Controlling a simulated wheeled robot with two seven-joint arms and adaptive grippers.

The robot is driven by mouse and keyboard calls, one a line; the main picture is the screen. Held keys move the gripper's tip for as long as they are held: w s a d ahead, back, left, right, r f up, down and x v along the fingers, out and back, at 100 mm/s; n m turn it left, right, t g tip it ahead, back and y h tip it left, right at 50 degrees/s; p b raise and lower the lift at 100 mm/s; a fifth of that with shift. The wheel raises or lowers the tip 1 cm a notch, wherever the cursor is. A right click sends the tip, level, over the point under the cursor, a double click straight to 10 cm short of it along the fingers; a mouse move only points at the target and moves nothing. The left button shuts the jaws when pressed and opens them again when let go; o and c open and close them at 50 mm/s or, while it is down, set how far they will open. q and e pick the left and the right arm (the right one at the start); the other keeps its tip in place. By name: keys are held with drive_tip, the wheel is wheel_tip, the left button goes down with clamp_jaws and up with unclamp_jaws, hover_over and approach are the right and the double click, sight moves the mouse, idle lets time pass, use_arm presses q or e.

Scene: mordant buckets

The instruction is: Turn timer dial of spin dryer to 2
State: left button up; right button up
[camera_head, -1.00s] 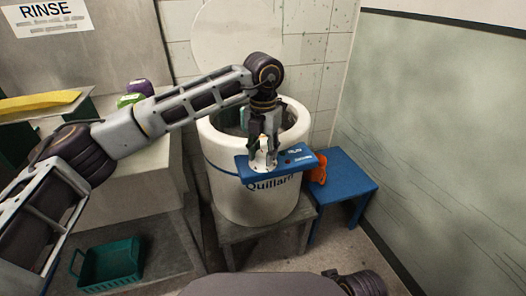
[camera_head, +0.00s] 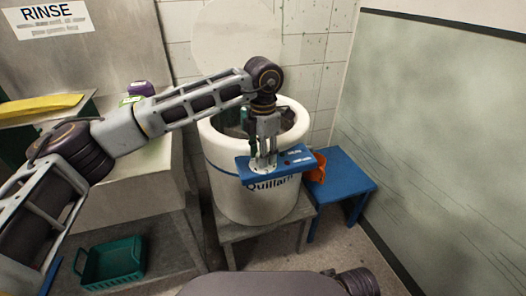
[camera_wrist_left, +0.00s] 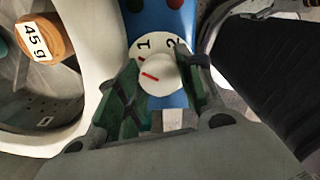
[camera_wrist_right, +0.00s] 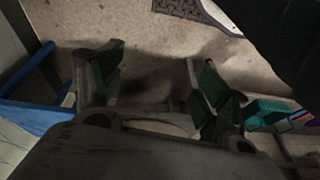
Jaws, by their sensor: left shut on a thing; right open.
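The white spin dryer (camera_head: 225,185) stands with its blue control panel (camera_head: 296,160) facing forward. Its timer dial (camera_wrist_left: 162,75) is a white knob with a red line, on a white plate marked 1 and 2. In the left wrist view the red line slants to the upper left, on the 1 side rather than at the 2. My left gripper (camera_head: 264,163) comes down onto the panel, its green-padded fingers shut on the dial from both sides; it also shows in the left wrist view (camera_wrist_left: 163,92). My right gripper (camera_wrist_right: 155,75) is open and empty above the floor.
The dryer stands on a grey stand (camera_head: 240,232) beside a blue stool (camera_head: 345,185) with an orange item (camera_head: 316,170). A teal basket (camera_head: 112,263) lies under the sink at left. A "45 g" labelled disc (camera_wrist_left: 45,38) shows by the drum. Floor at front right is free.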

use_arm(q)
drive_tip(key=m, duration=0.3)
drive_tip(key=shift+m+p, duration=0.3)
drive_tip(key=shift+m, duration=0.1)
drive_tip(key=m, duration=0.3)
drive_tip(key=shift+m+p, duration=0.3)
drive_tip(key=shift+m, duration=2.7)
drive_tip(key=m, duration=0.2)
drive_tip(key=shift+m, duration=0.4)
drive_tip(key=shift+m+p, duration=0.3)
drive_tip(key=shift+m, duration=0.5)
use_arm(e)
drive_tip(key=shift+d+f+g, duration=0.15)
drive_tip(key=shift+f+g, duration=0.05)
drive_tip(key=shift+f, duration=0.5)
drive_tip(key=shift+d+f+g, duration=0.1)
drive_tip(key=shift+f+g, duration=0.1)
drive_tip(key=shift+f, duration=0.6)
